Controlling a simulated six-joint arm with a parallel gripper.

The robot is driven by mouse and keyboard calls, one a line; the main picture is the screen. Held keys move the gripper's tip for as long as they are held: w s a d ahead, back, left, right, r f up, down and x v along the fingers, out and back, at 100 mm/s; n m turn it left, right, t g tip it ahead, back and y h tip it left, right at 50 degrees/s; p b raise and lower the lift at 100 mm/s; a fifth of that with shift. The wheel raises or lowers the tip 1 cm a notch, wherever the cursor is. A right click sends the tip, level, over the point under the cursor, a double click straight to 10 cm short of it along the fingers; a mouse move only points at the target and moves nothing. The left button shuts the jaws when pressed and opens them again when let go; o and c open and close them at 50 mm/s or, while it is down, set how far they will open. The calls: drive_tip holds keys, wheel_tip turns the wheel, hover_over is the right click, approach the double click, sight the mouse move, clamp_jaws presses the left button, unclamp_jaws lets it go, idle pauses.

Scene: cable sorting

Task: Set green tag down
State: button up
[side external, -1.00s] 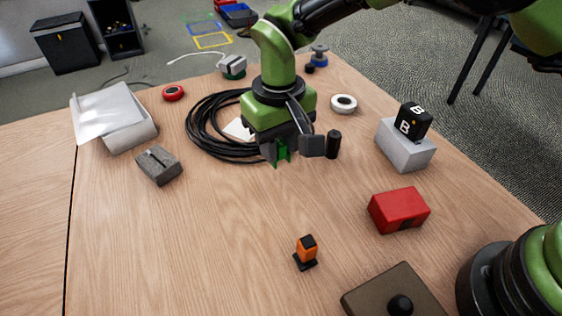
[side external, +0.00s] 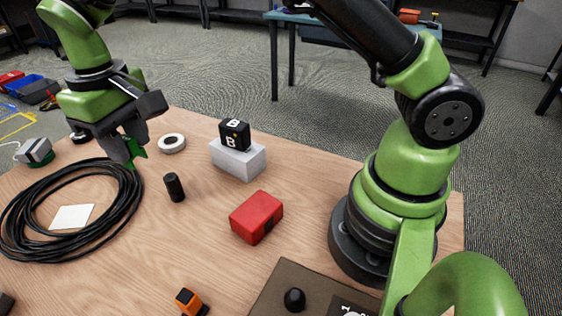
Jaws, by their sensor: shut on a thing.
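My gripper (side external: 122,150) is at the upper left, over the far right edge of the black cable coil (side external: 128,200). Its fingers point down and are shut on the green tag (side external: 138,147). The tag is a small bright green piece, partly hidden by the fingers. It seems to be held above the table; the exact gap below it cannot be told. A white square card (side external: 72,216) lies flat inside the coil.
A black box marked B (side external: 234,135) sits on a grey block (side external: 238,160). A red box (side external: 257,217) and an orange-black piece (side external: 188,301) are nearer. Wood between them is clear.

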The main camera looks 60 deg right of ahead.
drive_tip(key=shift+m, duration=0.4)
drive_tip(key=s+d, duration=0.2)
drive_tip(key=d, duration=0.5)
drive_tip(key=s+d, duration=0.2)
drive_tip(key=d, duration=0.5)
drive_tip(key=s+d, duration=0.2)
drive_tip(key=d, duration=0.4)
drive_tip(key=shift+s+d+r, duration=0.1)
drive_tip(key=shift+d+r, duration=0.05)
drive_tip(key=shift+d, duration=0.25)
drive_tip(key=s+d, duration=0.8)
drive_tip(key=s, duration=0.4)
drive_tip(key=shift+m, duration=0.3)
drive_tip(key=f, duration=1.5)
drive_tip(key=shift+w+a+f, duration=0.3)
